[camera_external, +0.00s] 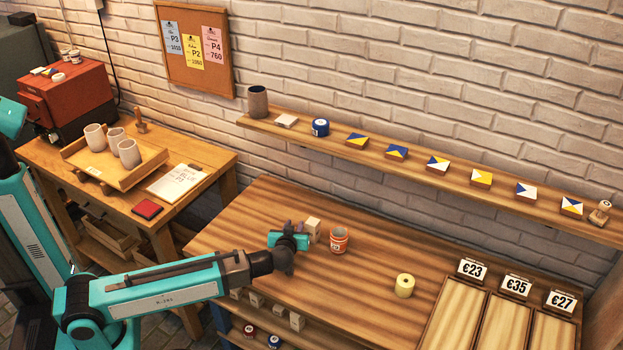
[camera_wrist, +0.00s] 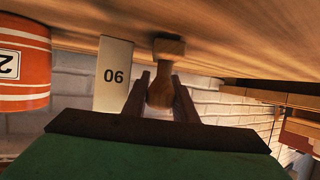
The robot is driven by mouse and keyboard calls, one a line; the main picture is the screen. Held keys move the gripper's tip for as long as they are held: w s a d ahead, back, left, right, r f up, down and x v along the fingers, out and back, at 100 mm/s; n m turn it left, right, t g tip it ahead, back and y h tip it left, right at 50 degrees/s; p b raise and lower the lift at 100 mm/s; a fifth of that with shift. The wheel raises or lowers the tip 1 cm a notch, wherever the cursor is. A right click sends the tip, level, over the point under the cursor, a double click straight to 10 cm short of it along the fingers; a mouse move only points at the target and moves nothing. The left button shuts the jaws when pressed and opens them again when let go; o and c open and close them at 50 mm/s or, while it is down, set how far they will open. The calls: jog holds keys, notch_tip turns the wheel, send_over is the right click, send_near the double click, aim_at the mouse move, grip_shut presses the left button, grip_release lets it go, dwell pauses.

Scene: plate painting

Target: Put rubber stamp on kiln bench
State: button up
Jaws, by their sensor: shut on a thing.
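My gripper (camera_external: 296,232) is low over the large wooden table, shut on a rubber stamp. In the wrist view the stamp (camera_wrist: 160,88) has a brown wooden handle between my fingers (camera_wrist: 159,92), and its square base is at the tabletop; I cannot tell if it touches. My gripper mostly hides it in the external view. The kiln bench (camera_external: 205,158) is the smaller wooden table at left, away from my gripper. It bears a tray (camera_external: 142,172) with several pale cups, a clipboard (camera_external: 176,183), a red ink pad (camera_external: 146,209) and an upright wooden tool (camera_external: 141,126).
A pale block (camera_external: 313,227) marked 06 in the wrist view (camera_wrist: 113,75) stands close beside the held stamp. An orange-striped cup (camera_external: 339,240) is just right of it. A yellow roll (camera_external: 405,286) stands farther right. A wall shelf (camera_external: 465,172) carries painted tiles and another wooden stamp-like piece (camera_external: 600,212).

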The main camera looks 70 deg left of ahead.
jog(key=shift+f, duration=0.2)
dwell(0.3)
jog(key=o, duration=0.8)
jog(key=shift+c, duration=0.2)
jog(key=shift+r, duration=0.2)
jog(key=b+v, duration=0.1)
jog(key=v, duration=1.1)
jog(key=o, duration=0.4)
jog(key=shift+c, duration=0.2)
